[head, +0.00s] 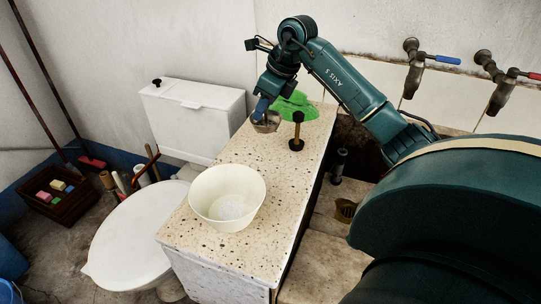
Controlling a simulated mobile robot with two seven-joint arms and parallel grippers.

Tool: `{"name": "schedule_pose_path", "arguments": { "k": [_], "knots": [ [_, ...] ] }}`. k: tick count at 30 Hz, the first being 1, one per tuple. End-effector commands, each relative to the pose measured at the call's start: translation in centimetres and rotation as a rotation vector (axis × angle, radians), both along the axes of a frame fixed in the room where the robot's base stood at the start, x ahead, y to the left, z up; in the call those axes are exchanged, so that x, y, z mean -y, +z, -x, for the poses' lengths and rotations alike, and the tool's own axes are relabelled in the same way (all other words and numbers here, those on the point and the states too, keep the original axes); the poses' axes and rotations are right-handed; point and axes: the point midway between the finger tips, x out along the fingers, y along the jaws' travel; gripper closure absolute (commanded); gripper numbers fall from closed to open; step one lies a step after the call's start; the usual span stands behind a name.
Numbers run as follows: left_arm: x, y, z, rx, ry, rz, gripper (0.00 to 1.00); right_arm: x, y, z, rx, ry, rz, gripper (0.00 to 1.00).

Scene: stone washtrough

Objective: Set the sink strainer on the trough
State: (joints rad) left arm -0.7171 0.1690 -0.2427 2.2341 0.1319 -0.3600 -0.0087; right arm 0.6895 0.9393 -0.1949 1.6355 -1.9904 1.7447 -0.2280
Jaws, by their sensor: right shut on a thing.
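My right gripper (262,108) reaches in from the right and points down over the far part of the speckled stone top (215,240) of the trough. It is shut on a small, round, greyish-brown metal cup, which looks like the sink strainer (267,124). The fingers hide part of the strainer. It is at or just above the stone; I cannot tell whether it touches. My left gripper is not in view.
A cream bowl (227,197) stands on the near stone top. A black plunger-like thing with a wooden handle (297,131) stands right of the strainer, and a green cloth (297,105) lies behind. A brass-coloured piece (345,210) sits lower right. Taps (414,68) project from the wall.

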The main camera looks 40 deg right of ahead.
Motion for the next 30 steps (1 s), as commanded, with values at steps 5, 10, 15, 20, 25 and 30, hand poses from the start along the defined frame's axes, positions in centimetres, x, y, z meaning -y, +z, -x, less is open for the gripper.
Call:
{"name": "schedule_pose_path", "arguments": {
  "k": [5, 10, 15, 20, 25, 30],
  "knots": [
    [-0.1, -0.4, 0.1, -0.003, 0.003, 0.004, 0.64, 0.7, -2.1, 0.1, -0.006, -0.07, -0.004, 1.0],
    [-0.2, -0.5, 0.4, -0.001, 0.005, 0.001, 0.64, 0.7, -5.1, 0.1, -0.005, -0.068, -0.004, 1.0],
    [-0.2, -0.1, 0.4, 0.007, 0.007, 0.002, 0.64, 0.7, -6.4, 0.0, -0.002, -0.066, -0.002, 1.0],
    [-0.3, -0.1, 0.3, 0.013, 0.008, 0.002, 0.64, 0.7, -8.4, 0.1, -0.006, -0.065, -0.003, 1.0],
    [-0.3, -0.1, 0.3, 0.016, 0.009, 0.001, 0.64, 0.8, -10.0, 0.0, -0.002, -0.065, -0.002, 1.0],
    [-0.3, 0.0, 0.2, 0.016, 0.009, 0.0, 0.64, 0.8, -9.9, 0.0, -0.001, -0.065, -0.001, 1.0]
  ]
}}
